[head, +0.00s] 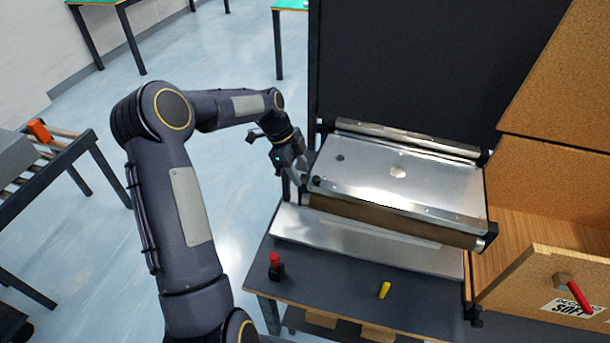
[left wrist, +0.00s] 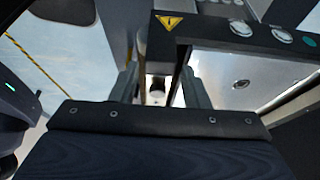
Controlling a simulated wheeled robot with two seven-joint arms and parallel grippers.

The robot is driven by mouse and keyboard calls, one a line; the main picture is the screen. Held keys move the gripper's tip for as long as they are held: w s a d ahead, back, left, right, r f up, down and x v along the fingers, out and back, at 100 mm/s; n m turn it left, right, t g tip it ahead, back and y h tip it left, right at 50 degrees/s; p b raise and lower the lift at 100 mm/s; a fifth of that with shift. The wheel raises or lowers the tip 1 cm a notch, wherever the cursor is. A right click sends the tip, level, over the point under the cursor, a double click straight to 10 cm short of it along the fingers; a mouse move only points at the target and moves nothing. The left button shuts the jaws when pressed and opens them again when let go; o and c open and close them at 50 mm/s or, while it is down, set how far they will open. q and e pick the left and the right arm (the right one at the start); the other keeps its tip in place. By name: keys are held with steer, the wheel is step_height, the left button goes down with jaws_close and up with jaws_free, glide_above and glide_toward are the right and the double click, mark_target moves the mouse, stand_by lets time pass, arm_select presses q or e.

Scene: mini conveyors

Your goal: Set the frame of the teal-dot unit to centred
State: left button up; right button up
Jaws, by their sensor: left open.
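The unit (head: 440,183) has a bright metal top plate and a brown roller (head: 380,215) along its front edge. In the left wrist view a teal dot (left wrist: 309,41) shows on a dark bar with pale round buttons and a yellow warning triangle. My left gripper (head: 299,178) is at the unit's left end, beside a small black knob (head: 316,181). It is open, its fingers pointing away from the wrist camera (left wrist: 157,88). A small dark and pale part shows between the fingers; I cannot tell what it is or whether they touch it. My right gripper is out of view.
A dark bench (head: 330,278) carries the unit, a red-topped part (head: 275,262) and a yellow piece (head: 384,290). A tall black panel (head: 400,70) stands behind. A wooden cabinet with an open front and red handle (head: 578,295) is at right.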

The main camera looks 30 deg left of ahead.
mark_target(303, 178)
arm_select(q)
steer(key=shift+p+x, duration=0.3)
steer(key=shift+x, duration=1.6)
